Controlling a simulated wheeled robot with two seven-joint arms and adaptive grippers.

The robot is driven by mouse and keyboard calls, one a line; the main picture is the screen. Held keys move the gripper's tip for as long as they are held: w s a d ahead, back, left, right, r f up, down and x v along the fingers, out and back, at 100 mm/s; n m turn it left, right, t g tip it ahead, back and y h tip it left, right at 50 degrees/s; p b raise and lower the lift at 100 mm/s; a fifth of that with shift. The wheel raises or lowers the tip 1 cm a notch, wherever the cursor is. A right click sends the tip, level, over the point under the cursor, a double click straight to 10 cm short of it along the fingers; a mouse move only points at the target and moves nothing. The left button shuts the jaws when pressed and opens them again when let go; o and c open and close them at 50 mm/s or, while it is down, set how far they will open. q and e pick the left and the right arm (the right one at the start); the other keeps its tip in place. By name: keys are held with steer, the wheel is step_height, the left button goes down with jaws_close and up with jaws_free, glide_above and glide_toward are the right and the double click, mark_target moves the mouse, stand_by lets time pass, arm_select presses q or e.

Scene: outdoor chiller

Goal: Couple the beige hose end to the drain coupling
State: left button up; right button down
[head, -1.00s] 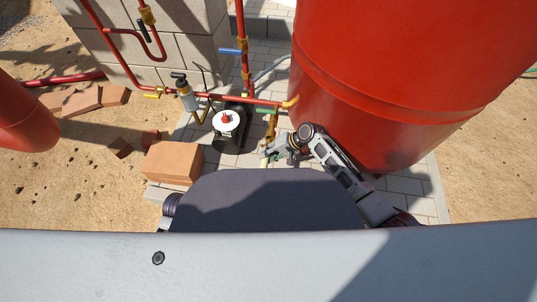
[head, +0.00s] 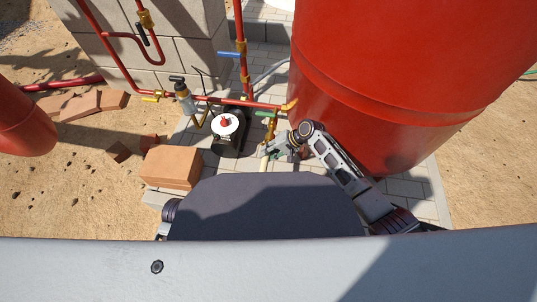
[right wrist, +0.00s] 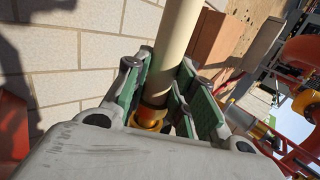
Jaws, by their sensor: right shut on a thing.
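The beige hose (head: 264,163) shows as a short length below my right gripper (head: 273,150) in the head view. In the right wrist view the hose (right wrist: 175,45) runs between the green-padded fingers of my right gripper (right wrist: 172,92), which is shut on it. A brass and orange fitting (right wrist: 149,117) shows at the hose's end there. In the head view the brass drain coupling (head: 271,127), below a green-handled valve (head: 265,113), is just above the gripper. The fingers partly hide the joint, and I cannot tell whether the hose is seated. My left gripper is out of view.
The large red tank (head: 385,85) stands close to my right arm. A pump with a white, red-centred top (head: 227,124) stands left of the gripper. Red pipes (head: 240,101) cross behind. Bricks (head: 171,167) lie at left. Light paving (head: 310,168) is open below the gripper.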

steer(key=shift+w+d, duration=0.15)
steer(key=shift+w, duration=0.7)
stand_by(0.7)
steer(key=c, duration=1.1)
jaws_free()
steer(key=o, duration=0.5)
